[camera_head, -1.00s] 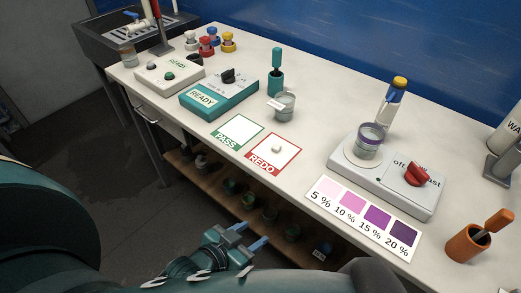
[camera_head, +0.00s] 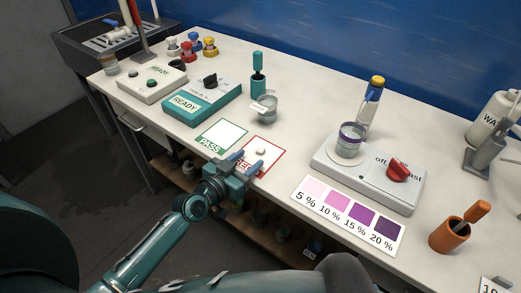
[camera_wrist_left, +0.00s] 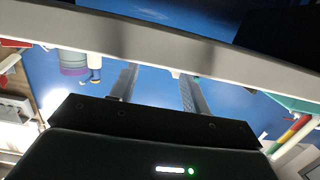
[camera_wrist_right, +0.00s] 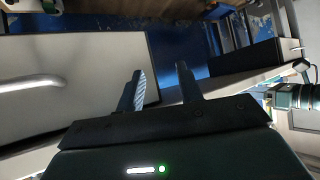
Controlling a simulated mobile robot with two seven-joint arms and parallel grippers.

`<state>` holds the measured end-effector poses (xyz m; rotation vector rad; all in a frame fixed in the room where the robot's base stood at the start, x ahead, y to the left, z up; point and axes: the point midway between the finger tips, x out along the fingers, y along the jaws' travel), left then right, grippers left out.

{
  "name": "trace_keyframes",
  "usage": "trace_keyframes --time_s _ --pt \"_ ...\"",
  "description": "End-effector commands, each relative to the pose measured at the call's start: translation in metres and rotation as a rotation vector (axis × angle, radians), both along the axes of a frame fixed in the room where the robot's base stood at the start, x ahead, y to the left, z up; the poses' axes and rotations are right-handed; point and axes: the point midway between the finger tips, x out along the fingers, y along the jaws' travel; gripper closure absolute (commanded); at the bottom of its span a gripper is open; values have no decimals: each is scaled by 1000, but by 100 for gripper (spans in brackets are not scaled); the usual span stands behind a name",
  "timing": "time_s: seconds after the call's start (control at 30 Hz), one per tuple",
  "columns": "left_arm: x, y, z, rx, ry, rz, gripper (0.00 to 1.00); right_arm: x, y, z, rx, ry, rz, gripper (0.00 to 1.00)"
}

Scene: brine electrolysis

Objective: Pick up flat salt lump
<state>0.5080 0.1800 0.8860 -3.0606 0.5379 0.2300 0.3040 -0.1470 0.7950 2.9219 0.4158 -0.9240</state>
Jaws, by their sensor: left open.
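The flat salt lump (camera_head: 261,152) is a small whitish piece lying on the white square of the red-edged REDO card (camera_head: 273,167). My left gripper (camera_head: 244,164) is open at the table's front edge, in front of the REDO card. It covers part of the card's lettering, and it is close to the lump but apart from it. In the left wrist view the left fingers (camera_wrist_left: 157,82) are spread with nothing held between them. My right gripper (camera_wrist_right: 160,82) shows only in its own wrist view, open and empty.
The green PASS card (camera_head: 221,136) lies left of the REDO card. A glass beaker (camera_head: 267,109) stands behind them. The stirrer plate (camera_head: 375,177) with a purple-banded beaker (camera_head: 350,139) and the colour chart (camera_head: 347,215) are to the right. Bare table lies right of the REDO card.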

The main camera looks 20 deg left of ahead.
Motion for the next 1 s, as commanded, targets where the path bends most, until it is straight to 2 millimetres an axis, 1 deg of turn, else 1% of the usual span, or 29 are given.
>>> trace_keyframes --time_s 0.07,0.2,0.33,0.47,0.67,1.0 --pt "6 -2 0 0 -1 0 53 1 -1 1 -1 -1 -2 64" --pt "27 -6 -3 -1 -2 0 53 1 -1 1 -2 0 -1 64" --pt "43 -12 -7 -1 -1 0 53 1 -1 -1 -1 1 -2 64" --pt "50 -14 -8 1 1 1 53 0 -1 -1 -1 1 -1 64" --pt "50 -15 -9 1 1 1 53 -2 0 -2 -1 6 0 64" --pt "49 -14 -9 1 1 1 81 -6 1 -4 2 15 1 64"
